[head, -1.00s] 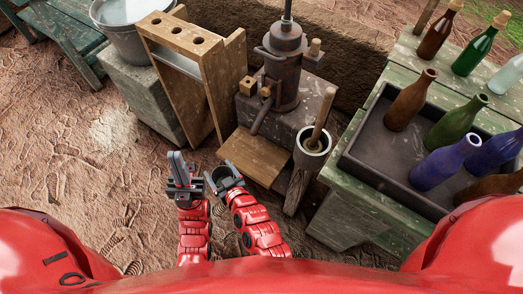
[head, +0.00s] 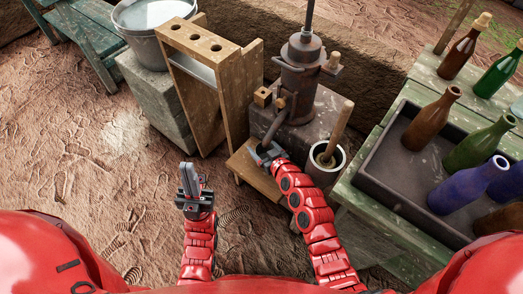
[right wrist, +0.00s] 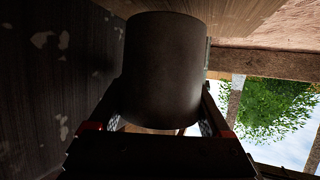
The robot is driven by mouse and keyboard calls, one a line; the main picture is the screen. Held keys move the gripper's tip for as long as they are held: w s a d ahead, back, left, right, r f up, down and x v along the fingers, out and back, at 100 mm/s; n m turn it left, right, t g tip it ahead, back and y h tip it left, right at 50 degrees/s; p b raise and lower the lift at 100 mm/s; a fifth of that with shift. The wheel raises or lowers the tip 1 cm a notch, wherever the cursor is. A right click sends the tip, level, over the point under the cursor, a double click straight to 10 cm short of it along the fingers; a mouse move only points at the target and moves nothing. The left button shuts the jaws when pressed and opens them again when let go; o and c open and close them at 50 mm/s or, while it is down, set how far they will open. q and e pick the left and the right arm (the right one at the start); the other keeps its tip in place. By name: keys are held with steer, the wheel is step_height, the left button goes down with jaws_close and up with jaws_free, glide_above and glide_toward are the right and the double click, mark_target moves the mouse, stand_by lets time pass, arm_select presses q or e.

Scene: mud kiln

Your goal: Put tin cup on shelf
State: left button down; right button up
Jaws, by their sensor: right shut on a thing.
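A dark tin cup (right wrist: 163,65) fills the middle of the right wrist view, between the two fingers of my right gripper (right wrist: 162,122). In the head view my right gripper (head: 262,154) is shut on the cup, at the low wooden shelf (head: 246,172) in front of the pump's stone block. The cup is over or at the shelf board, below the spout; I cannot tell whether it touches the board. My left gripper (head: 193,188) is empty above the dirt floor, left of the shelf; its finger gap is unclear.
An iron pump (head: 298,85) stands on a stone block behind the shelf. A wooden rack (head: 212,90) is to the left, with a metal bucket (head: 150,35) beyond. A mortar with pestle (head: 325,162) stands close right of my right arm. A dark tray (head: 378,158) holds several bottles.

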steer(key=shift+f, duration=0.9)
steer(key=shift+f+b, duration=0.25)
steer(key=shift+b, duration=0.1)
steer(key=o, duration=1.3)
steer(key=shift+r, duration=0.1)
steer(key=shift+r, duration=0.1)
steer(key=shift+r+p, duration=0.15)
steer(key=shift+p, duration=0.2)
steer(key=v, duration=0.7)
steer(key=shift+s+d, duration=0.15)
steer(key=shift+s, duration=0.1)
